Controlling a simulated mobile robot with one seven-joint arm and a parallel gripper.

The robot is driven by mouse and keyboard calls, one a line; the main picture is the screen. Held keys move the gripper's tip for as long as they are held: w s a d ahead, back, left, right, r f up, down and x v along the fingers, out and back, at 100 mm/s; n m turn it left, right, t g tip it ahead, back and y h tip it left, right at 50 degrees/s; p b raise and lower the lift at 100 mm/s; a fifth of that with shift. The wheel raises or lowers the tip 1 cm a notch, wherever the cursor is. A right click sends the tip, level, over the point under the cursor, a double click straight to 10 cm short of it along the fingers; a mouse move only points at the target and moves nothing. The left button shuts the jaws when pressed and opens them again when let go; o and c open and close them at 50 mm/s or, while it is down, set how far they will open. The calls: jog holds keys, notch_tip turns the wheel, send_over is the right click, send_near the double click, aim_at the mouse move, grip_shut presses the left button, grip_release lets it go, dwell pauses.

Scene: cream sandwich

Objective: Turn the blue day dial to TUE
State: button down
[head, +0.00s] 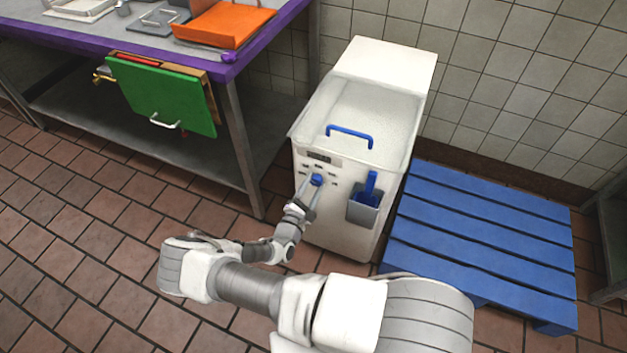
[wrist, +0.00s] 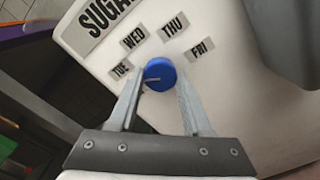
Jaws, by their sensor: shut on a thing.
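The blue day dial (head: 317,179) is on the front of a white bin (head: 330,225). The dial also shows in the wrist view (wrist: 160,72), with the labels TUE (wrist: 120,70), WED (wrist: 133,37), THU (wrist: 174,24) and FRI (wrist: 202,47) around its upper side. A short pale mark on the dial points left, slightly below the TUE label. My gripper (wrist: 160,78) is shut on the dial, one finger on each side. A SUGAR label (wrist: 105,14) is above the day labels. The dial's lower side is partly between the fingers.
A blue scoop (head: 370,184) sits in a grey holder right of the dial. The bin's clear lid has a blue handle (head: 350,131). A blue pallet (head: 480,240) lies right of the bin. A purple-edged table (head: 255,47) stands left, with a green board (head: 160,95) hanging on it.

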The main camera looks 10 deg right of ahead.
jog(key=shift+m+p, duration=0.4)
jog(key=shift+m, duration=0.2)
jog(key=shift+c, duration=1.7)
grip_release()
jog(key=p+v, duration=0.1)
jog(key=v, duration=1.6)
jog(key=shift+s+a+p, duration=0.15)
jog(key=shift+p, duration=0.15)
jog(key=shift+r, duration=0.1)
